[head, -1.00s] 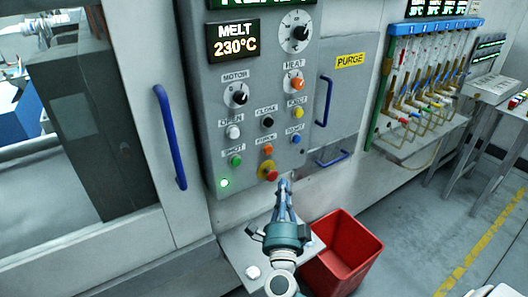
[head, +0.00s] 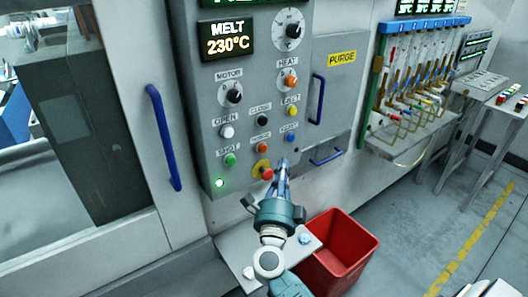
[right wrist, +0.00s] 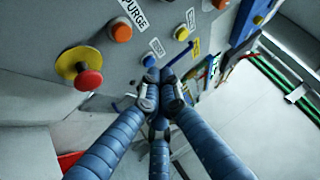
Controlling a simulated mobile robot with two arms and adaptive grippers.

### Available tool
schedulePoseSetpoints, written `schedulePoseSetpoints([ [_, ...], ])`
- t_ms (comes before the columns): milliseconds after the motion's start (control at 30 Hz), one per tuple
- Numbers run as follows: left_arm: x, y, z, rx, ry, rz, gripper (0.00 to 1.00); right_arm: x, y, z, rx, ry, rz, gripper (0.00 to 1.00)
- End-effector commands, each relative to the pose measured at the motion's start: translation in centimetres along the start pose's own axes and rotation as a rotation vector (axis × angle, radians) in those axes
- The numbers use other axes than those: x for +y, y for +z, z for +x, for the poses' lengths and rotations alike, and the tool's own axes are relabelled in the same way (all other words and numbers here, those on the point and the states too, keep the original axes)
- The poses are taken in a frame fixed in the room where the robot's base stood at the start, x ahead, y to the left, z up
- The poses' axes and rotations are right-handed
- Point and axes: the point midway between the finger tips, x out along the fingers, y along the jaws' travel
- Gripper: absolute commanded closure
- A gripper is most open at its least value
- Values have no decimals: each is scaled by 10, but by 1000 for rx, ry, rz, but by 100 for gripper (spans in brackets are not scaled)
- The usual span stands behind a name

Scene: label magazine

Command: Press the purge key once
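The purge key is an orange round button (head: 262,147) on the grey control panel (head: 215,105), under a small label. In the right wrist view the orange button (right wrist: 121,32) sits at upper left beside a label reading PURGE. My right gripper (head: 283,165) is in front of the panel's lower part, right of and below the purge key and apart from it. In the right wrist view its blue fingers (right wrist: 162,78) come together with nothing between them. The purge key is unobstructed in both views. My left gripper is not in view.
A red mushroom button (head: 267,173) on a yellow base lies just below the purge key. A blue button (head: 291,137) is to its right, a green one (head: 230,160) to its left. Blue handles (head: 317,100) stick out right of the panel. A red bin (head: 343,250) stands below.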

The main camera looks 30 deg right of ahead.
Motion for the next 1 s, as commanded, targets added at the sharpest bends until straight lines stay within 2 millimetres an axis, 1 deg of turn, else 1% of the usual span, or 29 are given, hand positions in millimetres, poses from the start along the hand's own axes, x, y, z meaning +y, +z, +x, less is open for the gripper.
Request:
schedulePoseSetpoints([
  [33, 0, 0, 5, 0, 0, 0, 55, 4, 6, 5, 0, -2, 3, 100],
  [200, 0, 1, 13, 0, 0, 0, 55, 10, 22, 22, 0, -2, 2, 100],
  [400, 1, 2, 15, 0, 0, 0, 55, 14, 34, 35, 1, -1, 0, 100],
  [600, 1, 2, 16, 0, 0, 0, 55, 16, 38, 40, 0, 0, -1, 100],
  [1000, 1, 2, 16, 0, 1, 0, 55, 16, 38, 40, 0, 0, 0, 100],
])
